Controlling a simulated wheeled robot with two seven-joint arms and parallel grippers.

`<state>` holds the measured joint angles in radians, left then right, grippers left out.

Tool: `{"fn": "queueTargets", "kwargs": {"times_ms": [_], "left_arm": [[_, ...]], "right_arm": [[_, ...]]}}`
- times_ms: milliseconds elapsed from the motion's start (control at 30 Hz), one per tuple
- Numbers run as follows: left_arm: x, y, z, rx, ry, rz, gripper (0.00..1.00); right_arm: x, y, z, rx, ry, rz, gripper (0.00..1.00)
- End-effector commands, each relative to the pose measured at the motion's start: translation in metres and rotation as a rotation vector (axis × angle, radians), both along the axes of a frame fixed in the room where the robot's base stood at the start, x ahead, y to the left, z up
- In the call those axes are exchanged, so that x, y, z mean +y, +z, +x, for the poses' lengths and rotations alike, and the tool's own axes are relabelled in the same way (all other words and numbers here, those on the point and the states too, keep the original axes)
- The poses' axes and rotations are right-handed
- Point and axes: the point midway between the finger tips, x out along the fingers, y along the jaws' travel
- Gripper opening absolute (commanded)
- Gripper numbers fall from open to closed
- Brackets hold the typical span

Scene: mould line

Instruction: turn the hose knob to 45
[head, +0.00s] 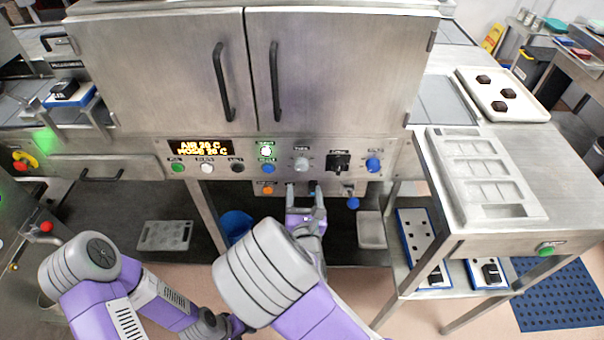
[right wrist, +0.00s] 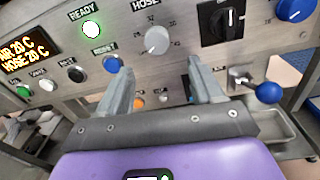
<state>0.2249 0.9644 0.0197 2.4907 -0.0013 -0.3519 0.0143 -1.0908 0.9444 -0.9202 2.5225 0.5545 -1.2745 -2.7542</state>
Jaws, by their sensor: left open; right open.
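The hose knob (right wrist: 157,40) is a round grey dial with marks around it, under the label HOSE. In the head view it is the grey knob (head: 302,165) at the panel's middle. My right gripper (head: 303,190) is open and empty, just below the knob. In the right wrist view its two fingers (right wrist: 158,72) stand apart below the knob, not touching it. The display (head: 200,147) reads AIR 20 C and HOSE 20 C. My left gripper's fingers do not show; its arm is at the lower left.
A black rotary switch (head: 339,162) and a blue knob (head: 374,165) sit right of the hose knob. The blue reset button (right wrist: 112,64) is close left. Below are an orange button (head: 267,189) and a blue-balled lever (head: 353,203). A lit white ready lamp (head: 266,151) is above left.

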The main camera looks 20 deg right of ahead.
Motion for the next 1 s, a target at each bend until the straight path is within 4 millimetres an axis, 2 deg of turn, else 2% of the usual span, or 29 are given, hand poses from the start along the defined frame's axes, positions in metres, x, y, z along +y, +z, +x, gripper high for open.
{"fn": "queueTargets", "kwargs": {"times_ms": [167,400,600,933,1000], "left_arm": [[0.0,-0.005,0.0,0.0,0.0,0.0,0.43],[0.0,-0.016,0.0,0.0,0.0,0.0,0.43],[0.0,-0.022,0.0,0.0,0.0,0.0,0.43],[0.0,-0.022,0.0,0.0,0.0,0.0,0.43],[0.0,-0.022,0.0,0.0,0.0,0.0,0.43]], "right_arm": [[-0.001,0.008,0.011,-0.021,0.001,-0.049,0.66],[-0.01,0.007,0.048,-0.021,0.001,-0.047,0.66],[-0.015,0.007,0.069,-0.018,0.002,-0.047,0.66],[-0.015,0.008,0.074,-0.016,0.004,-0.049,0.66],[-0.015,0.008,0.074,-0.016,0.004,-0.049,0.57]]}}
